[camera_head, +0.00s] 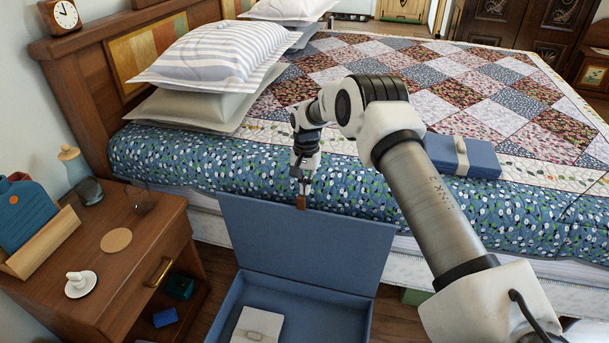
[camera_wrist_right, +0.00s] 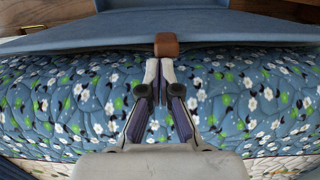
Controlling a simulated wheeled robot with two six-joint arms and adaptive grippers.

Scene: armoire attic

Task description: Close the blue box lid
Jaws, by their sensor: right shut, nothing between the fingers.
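The blue box (camera_head: 318,311) stands open on the floor beside the bed. Its blue lid (camera_head: 315,245) is raised nearly upright along the bed's side and shows as a blue band in the wrist view (camera_wrist_right: 80,38). A brown tab (camera_head: 301,202) sits at the lid's top edge and also shows in the wrist view (camera_wrist_right: 166,45). My right gripper (camera_head: 303,187) is shut and empty, on the bed side of the lid. Its fingertips (camera_wrist_right: 160,64) are right by the tab; I cannot tell if they touch. My left gripper is out of view.
A pale flat case (camera_head: 258,326) lies inside the box. The bed with its floral cover (camera_head: 190,160) is close behind the lid. A wooden nightstand (camera_head: 140,240) stands to the left. A blue case (camera_head: 463,157) lies on the bed, right of my arm.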

